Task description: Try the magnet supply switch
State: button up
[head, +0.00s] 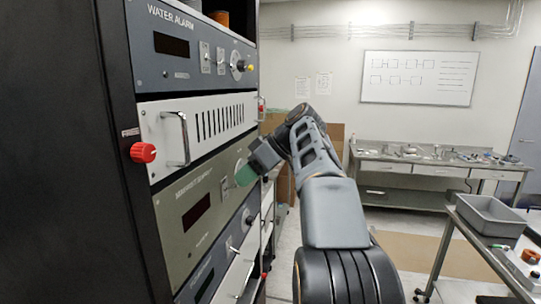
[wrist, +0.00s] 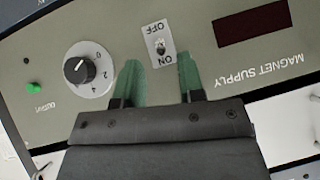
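The magnet supply panel (head: 178,227) is an olive-grey rack unit with a dark, blank display (head: 196,212). In the wrist view its lettering is upside down, beside the dark display (wrist: 252,24). The toggle switch (wrist: 159,46) sits on a white plate marked OFF at the picture's top and ON below; I cannot tell which way the lever points. My gripper (wrist: 158,68) is open, its green fingers apart on either side of the switch plate in the picture, with nothing between them.
A round knob (wrist: 80,70) and a green button (wrist: 33,88) are on the same panel. The water alarm unit (head: 165,72) and a vented unit with a handle (head: 182,138) are above. A red knob (head: 143,152) sticks out at the left. A bench (head: 425,168) stands at the back.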

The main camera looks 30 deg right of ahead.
jog(key=p+v, duration=0.2)
jog(key=v, duration=0.8)
jog(key=shift+d+r, duration=0.25)
jog(key=shift+r, duration=0.05)
jog(key=w+d+f+m+h, duration=0.2)
jog(key=f+m, duration=0.4)
jog(key=f, duration=0.1)
jog(key=w+d+f+m+h, duration=0.1)
jog(key=f+m+h, duration=0.1)
jog(key=f+m, duration=0.4)
jog(key=s+a+f+n+h+b, duration=0.1)
jog(key=s+a+f+n, duration=0.1)
jog(key=s+a+f, duration=0.5)
jog(key=s+a+f+n+h+b, duration=0.1)
jog(key=s+a+f, duration=0.5)
jog(key=a+f, duration=0.6)
jog(key=shift+s+a+f+n+g+h, duration=0.35)
jog(key=shift+a+n+g+h, duration=0.05)
jog(key=shift+a+h, duration=0.45)
